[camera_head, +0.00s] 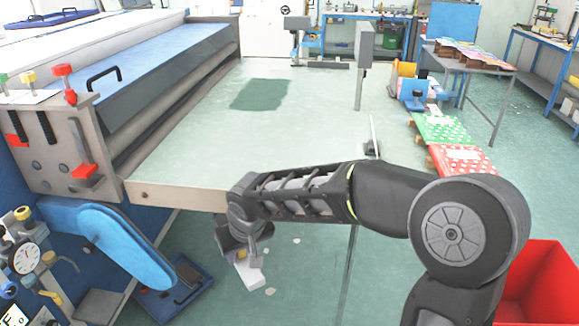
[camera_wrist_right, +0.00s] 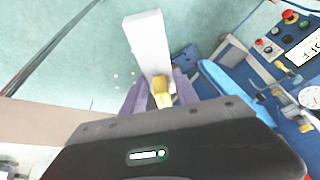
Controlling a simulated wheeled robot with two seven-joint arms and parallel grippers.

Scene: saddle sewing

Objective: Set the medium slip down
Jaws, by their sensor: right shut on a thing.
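My right gripper (camera_head: 243,252) is shut on a white block with a yellow end, which I take to be the medium slip (camera_head: 250,276). In the right wrist view the purple fingers of the right gripper (camera_wrist_right: 160,97) close on the yellow end. The white part of the slip (camera_wrist_right: 147,45) sticks out past the fingertips. It hangs in the air over the floor, in front of the machine table's near edge, and touches no surface that I can see. My left gripper is not in view.
The wide pale machine table (camera_head: 185,150) is mostly clear, with a darker green patch (camera_head: 261,94). A blue pedal-like arm (camera_head: 125,245) and gauge (camera_head: 22,257) stand at left. A red bin (camera_head: 541,285) is at lower right, near green (camera_head: 441,128) and red (camera_head: 462,159) dotted pieces.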

